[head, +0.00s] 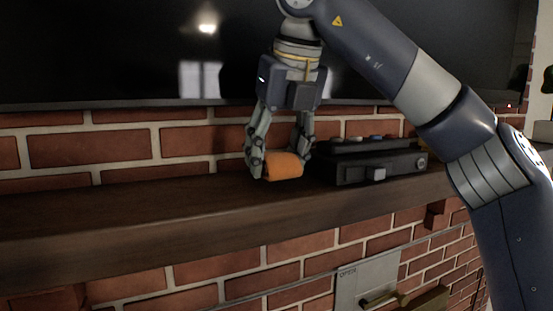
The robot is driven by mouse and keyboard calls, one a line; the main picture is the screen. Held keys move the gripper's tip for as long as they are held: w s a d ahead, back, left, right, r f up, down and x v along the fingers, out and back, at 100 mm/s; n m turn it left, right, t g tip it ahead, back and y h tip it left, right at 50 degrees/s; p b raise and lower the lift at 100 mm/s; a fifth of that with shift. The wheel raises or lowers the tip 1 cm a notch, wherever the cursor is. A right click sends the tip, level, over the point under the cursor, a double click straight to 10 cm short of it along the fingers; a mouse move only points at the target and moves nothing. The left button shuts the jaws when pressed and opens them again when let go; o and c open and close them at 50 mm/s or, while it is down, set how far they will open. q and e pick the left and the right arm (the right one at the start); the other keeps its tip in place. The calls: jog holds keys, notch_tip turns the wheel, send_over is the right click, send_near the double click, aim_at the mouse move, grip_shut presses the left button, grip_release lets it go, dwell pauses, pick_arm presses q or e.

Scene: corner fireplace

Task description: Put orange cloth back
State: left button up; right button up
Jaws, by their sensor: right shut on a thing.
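The orange cloth (283,167) is a small rolled bundle at the wooden mantel shelf (130,212). My right gripper (280,160) points down from above and is shut on the cloth, with one finger on each side of it. The cloth is at or just above the shelf top; I cannot tell whether it touches. My left gripper is not in view.
A black box-like device (370,164) with small items on top stands on the shelf just right of the cloth. A dark screen (130,50) hangs above the brick wall (75,147). The shelf's left part is clear. A metal plate (368,283) sits below.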

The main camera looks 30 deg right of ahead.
jog(key=shift+w+d+f, duration=0.1)
jog(key=shift+d+f, duration=0.15)
jog(key=shift+f, duration=0.6)
jog(key=shift+a, duration=0.1)
jog(key=shift+a+f, duration=0.1)
jog(key=shift+f, duration=0.1)
jog(key=o, duration=1)
jog(key=shift+r, duration=0.1)
jog(key=shift+o, duration=0.5)
jog(key=shift+r, duration=0.35)
jog(key=v, duration=1.1)
jog(key=shift+s+r, duration=0.25)
jog(key=shift+r, duration=0.05)
